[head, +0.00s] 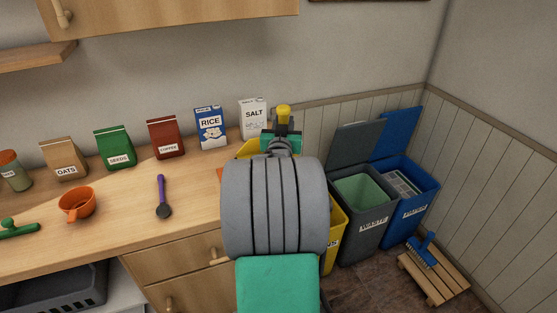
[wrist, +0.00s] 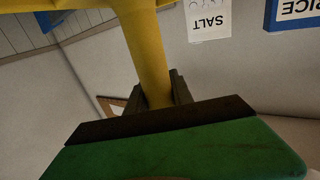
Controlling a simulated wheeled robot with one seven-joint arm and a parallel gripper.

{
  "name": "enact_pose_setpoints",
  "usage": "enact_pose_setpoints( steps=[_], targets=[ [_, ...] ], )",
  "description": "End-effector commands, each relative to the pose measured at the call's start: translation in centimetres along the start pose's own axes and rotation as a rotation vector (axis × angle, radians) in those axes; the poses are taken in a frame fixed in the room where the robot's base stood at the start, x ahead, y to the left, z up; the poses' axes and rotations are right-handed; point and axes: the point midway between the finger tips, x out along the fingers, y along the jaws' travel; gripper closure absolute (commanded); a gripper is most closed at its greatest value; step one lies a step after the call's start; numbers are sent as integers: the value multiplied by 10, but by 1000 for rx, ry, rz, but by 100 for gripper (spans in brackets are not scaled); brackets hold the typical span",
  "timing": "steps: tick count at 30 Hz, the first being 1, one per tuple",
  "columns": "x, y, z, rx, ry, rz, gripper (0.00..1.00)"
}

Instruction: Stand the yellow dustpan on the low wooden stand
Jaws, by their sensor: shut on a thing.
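The yellow dustpan (wrist: 148,45) is in my gripper (wrist: 157,92). In the wrist view its handle runs up from between the dark fingers to a wider yellow part at the top edge. In the head view the yellow handle end (head: 284,110) sticks up above my gripper (head: 283,128), and a yellow part (head: 254,149) shows left of it over the counter's right end. My arm hides the rest. The low wooden stand (head: 445,287) is a slatted platform on the floor at the lower right, well away from my gripper. A blue brush (head: 421,252) stands at its left end.
A yellow bin (head: 336,235), a grey bin (head: 364,215) and a blue bin (head: 411,195) stand between the counter and stand, grey and blue lids raised. Salt (head: 253,118), rice (head: 210,128) and other packets line the counter. The stand's right part looks bare.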

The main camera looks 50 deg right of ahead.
Motion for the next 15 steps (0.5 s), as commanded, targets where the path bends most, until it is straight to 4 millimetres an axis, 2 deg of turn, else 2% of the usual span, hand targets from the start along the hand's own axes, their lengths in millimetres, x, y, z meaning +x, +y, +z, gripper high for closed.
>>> enact_pose_setpoints(
  steps=[6,15],
  targets=[
    [0,0,0,0,0,0,100],
    [0,0,0,0,0,-1,100]
  ],
)
